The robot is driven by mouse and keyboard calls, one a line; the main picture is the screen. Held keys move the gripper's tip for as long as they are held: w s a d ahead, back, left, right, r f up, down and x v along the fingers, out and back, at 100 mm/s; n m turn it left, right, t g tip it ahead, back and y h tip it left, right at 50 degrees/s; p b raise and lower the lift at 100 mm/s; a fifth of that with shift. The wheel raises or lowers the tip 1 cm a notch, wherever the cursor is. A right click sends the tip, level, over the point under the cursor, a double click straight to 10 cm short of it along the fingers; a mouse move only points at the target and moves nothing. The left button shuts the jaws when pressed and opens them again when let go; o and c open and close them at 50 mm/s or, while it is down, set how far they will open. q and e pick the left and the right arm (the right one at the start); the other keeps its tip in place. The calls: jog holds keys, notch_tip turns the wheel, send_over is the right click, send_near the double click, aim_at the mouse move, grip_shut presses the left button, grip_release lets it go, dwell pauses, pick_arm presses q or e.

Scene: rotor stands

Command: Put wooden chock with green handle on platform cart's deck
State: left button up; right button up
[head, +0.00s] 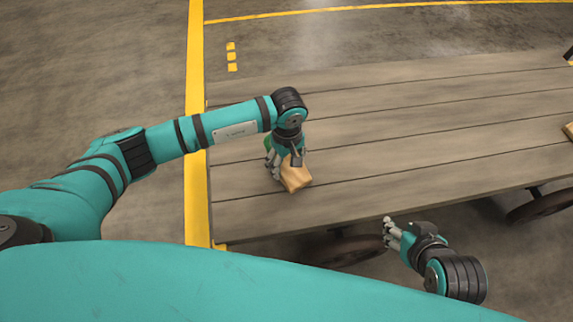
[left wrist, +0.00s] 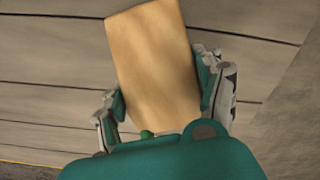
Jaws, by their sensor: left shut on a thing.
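The wooden chock (head: 295,178) is a light tan block, at the left part of the platform cart's deck (head: 400,140) of grey planks in the head view. My left gripper (head: 278,166) is shut on it; in the left wrist view the chock (left wrist: 155,65) sits between the two fingers. A bit of green from its handle (left wrist: 147,134) shows there, the rest hidden by the gripper. I cannot tell whether the chock touches the deck or is just above it. My right gripper (head: 391,232) is empty beside the deck's near edge, its fingers apart.
Another tan block (head: 569,130) lies at the deck's right side, cut by the frame. Cart wheels (head: 345,248) show below the near edge. Yellow floor lines (head: 195,90) run left of and behind the cart. Most of the deck is clear.

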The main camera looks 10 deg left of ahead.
aim_at(286, 165)
pick_arm(q)
jog(key=shift+w+a+f, duration=0.1)
jog(key=shift+w+a, duration=0.15)
jog(key=shift+w, duration=0.35)
notch_tip(286, 165, down, 3)
jog(key=shift+f+b, duration=0.15)
jog(key=shift+b, duration=0.4)
pick_arm(e)
jog(key=w+a+r+t+y, duration=0.1)
jog(key=w+r+t, duration=0.2)
jog(key=w, duration=0.2)
jog(key=shift+a+r, duration=0.2)
jog(key=shift+a, duration=0.2)
jog(key=shift+w+r, duration=0.1)
pick_arm(q)
jog(key=shift+f, duration=0.1)
jog(key=o, duration=1.5)
pick_arm(e)
jog(key=shift+w+a+r+t, duration=0.1)
jog(key=shift+w+r+t, duration=0.1)
jog(key=shift+t, duration=0.2)
